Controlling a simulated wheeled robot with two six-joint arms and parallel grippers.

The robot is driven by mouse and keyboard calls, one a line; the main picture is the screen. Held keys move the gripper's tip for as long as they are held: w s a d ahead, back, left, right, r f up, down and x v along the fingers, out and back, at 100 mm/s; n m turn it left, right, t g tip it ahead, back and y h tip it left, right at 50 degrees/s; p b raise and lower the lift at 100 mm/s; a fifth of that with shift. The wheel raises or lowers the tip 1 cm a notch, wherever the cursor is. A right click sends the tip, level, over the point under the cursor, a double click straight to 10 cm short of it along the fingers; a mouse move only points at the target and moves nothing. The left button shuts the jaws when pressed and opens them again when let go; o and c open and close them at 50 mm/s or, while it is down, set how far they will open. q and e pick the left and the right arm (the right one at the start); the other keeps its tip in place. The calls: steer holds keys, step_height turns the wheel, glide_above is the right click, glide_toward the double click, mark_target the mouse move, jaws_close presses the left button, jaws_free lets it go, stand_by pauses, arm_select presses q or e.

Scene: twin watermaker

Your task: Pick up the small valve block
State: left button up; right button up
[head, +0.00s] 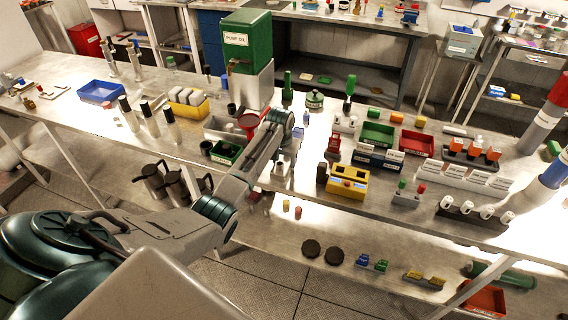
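I cannot tell for sure which piece is the small valve block. A small grey block with a green and a red knob (408,195) stands on the bench, right of the yellow box. Small blue (362,260) and green (381,264) blocks and yellow ones (424,280) lie on the lower shelf. My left arm reaches from the lower left over the bench. My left gripper (284,162) is near the bench's front edge, left of the yellow box and apart from the knobbed block. Its fingers are too small to read. My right gripper is out of view.
A yellow box (347,182), a dark blue tray (377,158), a green tray (378,134) and a red tray (417,143) crowd the bench right of my gripper. A red funnel (248,121) and the green pump oil tank (246,42) stand behind my arm.

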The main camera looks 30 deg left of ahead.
arm_select(q)
jaws_close()
steer(key=shift+w, duration=0.15)
steer(key=shift+r, duration=0.2)
